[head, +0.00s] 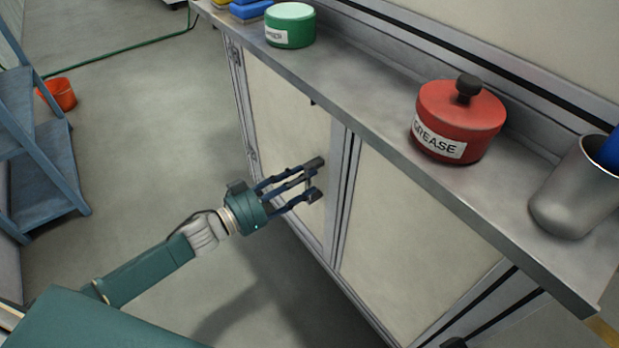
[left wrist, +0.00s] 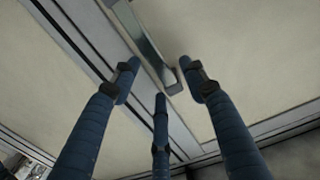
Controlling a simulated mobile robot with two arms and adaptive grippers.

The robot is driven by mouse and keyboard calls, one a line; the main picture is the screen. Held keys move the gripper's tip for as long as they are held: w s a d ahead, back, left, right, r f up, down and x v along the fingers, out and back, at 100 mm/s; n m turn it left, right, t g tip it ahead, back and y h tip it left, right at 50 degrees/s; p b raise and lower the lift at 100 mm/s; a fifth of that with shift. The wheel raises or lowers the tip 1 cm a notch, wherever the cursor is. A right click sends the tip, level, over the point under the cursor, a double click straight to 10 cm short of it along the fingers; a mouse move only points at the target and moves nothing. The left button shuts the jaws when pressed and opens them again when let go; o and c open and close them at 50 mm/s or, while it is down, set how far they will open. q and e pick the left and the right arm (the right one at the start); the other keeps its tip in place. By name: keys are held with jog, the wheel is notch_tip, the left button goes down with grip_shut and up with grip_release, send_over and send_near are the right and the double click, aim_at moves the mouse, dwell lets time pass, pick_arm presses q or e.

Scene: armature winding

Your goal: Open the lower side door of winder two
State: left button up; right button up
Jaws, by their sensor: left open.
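The lower side door (head: 285,115) is a cream panel on the front of the metal cabinet, with hinges along its left edge. It looks closed. My left gripper (head: 313,180) is in front of this door, near its right edge. Its dark blue fingers are spread open. In the left wrist view a metal bar handle (left wrist: 150,48) stands upright on the door, close to the door's edge. My left gripper (left wrist: 163,85) has its fingertips around the handle's lower end. I cannot tell whether any finger touches it. My right gripper is not in view.
A second cream panel (head: 405,245) lies right of the door. The worktop (head: 375,110) above holds a red grease pot (head: 455,125), a green pot (head: 290,28) and a metal cup (head: 572,195). Blue steps (head: 45,165) and an orange bucket (head: 60,93) stand left. The floor between is clear.

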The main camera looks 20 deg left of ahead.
pick_arm(q)
jog(key=shift+x, duration=1.25)
grip_shut()
jog(key=shift+s+a, duration=0.1)
